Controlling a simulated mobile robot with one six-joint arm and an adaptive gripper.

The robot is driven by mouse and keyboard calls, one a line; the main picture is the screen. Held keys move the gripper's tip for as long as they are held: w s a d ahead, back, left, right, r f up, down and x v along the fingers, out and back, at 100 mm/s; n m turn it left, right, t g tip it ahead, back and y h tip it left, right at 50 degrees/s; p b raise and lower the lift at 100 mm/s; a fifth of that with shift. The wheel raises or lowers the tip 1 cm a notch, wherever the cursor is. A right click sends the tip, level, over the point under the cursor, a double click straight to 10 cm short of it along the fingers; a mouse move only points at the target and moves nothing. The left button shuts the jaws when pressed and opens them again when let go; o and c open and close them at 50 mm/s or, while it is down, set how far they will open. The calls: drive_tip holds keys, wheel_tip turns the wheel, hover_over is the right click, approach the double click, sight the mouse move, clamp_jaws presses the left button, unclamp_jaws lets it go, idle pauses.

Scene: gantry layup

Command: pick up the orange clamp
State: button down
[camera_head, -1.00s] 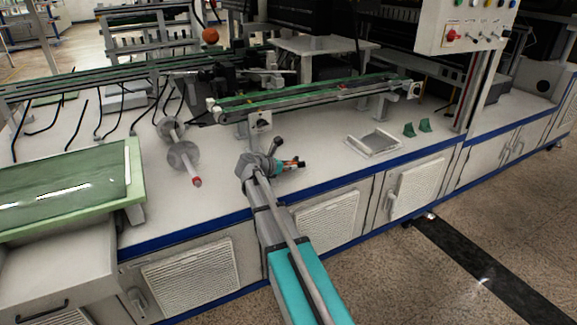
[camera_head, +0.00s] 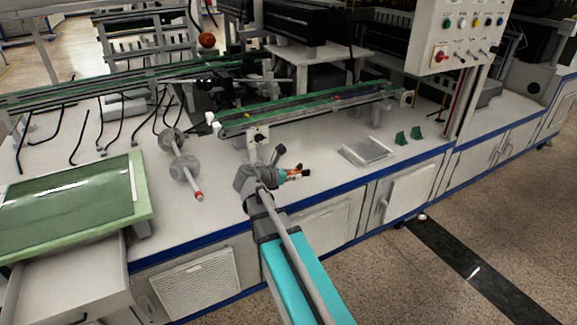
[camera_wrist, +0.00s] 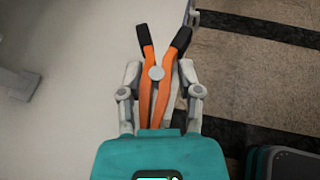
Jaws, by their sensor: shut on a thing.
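The orange clamp (camera_wrist: 147,82) shows in the wrist view, with two orange arms, black tips and a round grey pivot. It lies between the two fingers of my gripper (camera_wrist: 160,80), which is shut on it. The clamp's lower end is hidden behind the teal gripper body. In the head view my gripper (camera_head: 296,174) is above the front edge of the workbench, and the clamp (camera_head: 294,173) is small and partly hidden there.
The white workbench (camera_head: 225,215) has a green-framed panel (camera_head: 75,195) at left and a grey dumbbell-shaped part (camera_head: 184,170). A conveyor (camera_head: 310,107) runs behind. Open floor is at the right front.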

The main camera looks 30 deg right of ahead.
drive_tip(key=shift+s+a+r+p, duration=0.2)
drive_tip(key=shift+s+r, duration=0.1)
drive_tip(key=shift+s, duration=0.4)
drive_tip(key=shift+s+a+r+p, duration=0.2)
drive_tip(key=shift+s+r, duration=0.1)
drive_tip(key=shift+s, duration=0.35)
